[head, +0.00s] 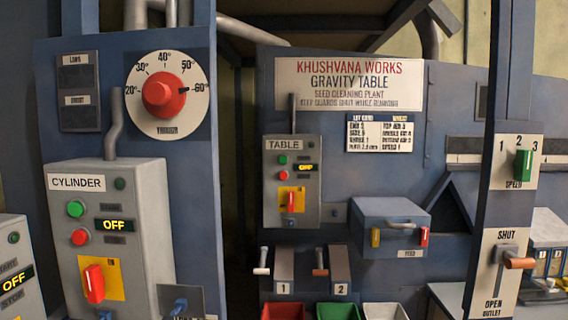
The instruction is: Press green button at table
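The grey TABLE control box (270,210) is mounted on the blue gravity table panel, near the middle of the head view. Its small green button (283,159) is at the upper left of the box face, with a red button (283,175) just below it. A small display (305,167) to their right reads OFF. A red switch handle (291,202) stands upright on a yellow plate lower down. A dark green lamp (312,140) is at the top right. Nothing covers the green button. My gripper is not in view.
A larger CYLINDER box (150,210) stands nearer at left, with its own green button (75,208). A red dial (158,92) is above it. A blue post (480,185) with levers stands at right. Red, green and white bins (385,312) are at the bottom.

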